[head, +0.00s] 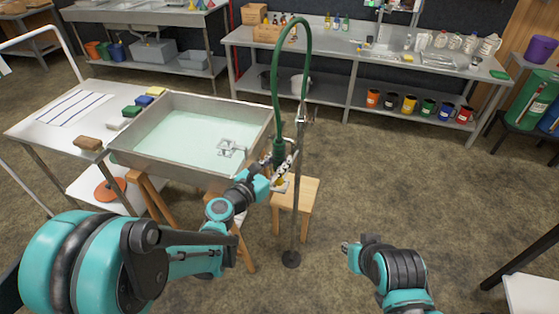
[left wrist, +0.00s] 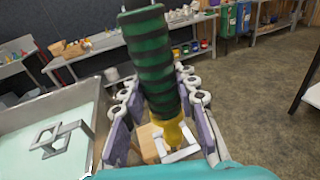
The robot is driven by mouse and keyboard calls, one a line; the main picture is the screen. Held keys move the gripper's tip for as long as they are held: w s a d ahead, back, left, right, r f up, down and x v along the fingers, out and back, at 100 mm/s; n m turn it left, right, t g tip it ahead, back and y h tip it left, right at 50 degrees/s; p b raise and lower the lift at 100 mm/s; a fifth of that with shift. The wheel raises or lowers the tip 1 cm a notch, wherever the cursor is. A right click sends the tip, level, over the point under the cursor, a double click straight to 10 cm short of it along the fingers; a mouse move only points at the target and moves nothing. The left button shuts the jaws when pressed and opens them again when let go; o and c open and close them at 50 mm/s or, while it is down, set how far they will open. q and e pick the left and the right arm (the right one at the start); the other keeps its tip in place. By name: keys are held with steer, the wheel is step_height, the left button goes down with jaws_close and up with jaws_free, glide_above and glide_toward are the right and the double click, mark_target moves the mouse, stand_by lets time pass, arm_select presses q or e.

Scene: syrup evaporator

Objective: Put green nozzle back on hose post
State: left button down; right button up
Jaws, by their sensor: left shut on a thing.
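The green nozzle (head: 279,151), dark-ribbed with a yellow tip, hangs roughly upright from the looped green hose (head: 307,45). My left gripper (head: 287,168) is shut on it, beside the slim metal hose post (head: 297,215). In the left wrist view, the ribbed nozzle (left wrist: 155,65) stands between the fingers of my left gripper (left wrist: 158,95), its yellow tip pointing down. A pale square bracket (left wrist: 180,148) shows near the tip; I cannot tell whether they touch. The nozzle appears close to the post, but contact is unclear. My right gripper (head: 347,247) is low at the right; its finger opening is unclear.
A steel basin (head: 190,172) of pale green liquid stands left of the post, with a metal bracket (head: 232,148) inside. A wooden stool (head: 311,190) stands by the post. A workbench (head: 395,68) with colored mugs below runs behind.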

arm_select(q)
steer(key=shift+f, duration=0.15)
steer(key=shift+f+b, duration=0.35)
steer(key=shift+b, duration=0.2)
steer(key=shift+f+b, duration=0.4)
steer(key=shift+f, duration=0.05)
steer(key=shift+f, duration=0.25)
steer(key=shift+f, duration=0.9)
stand_by(0.9)
steer(key=shift+f, duration=0.25)
stand_by(0.4)
steer(key=c, duration=1.1)
jaws_free()
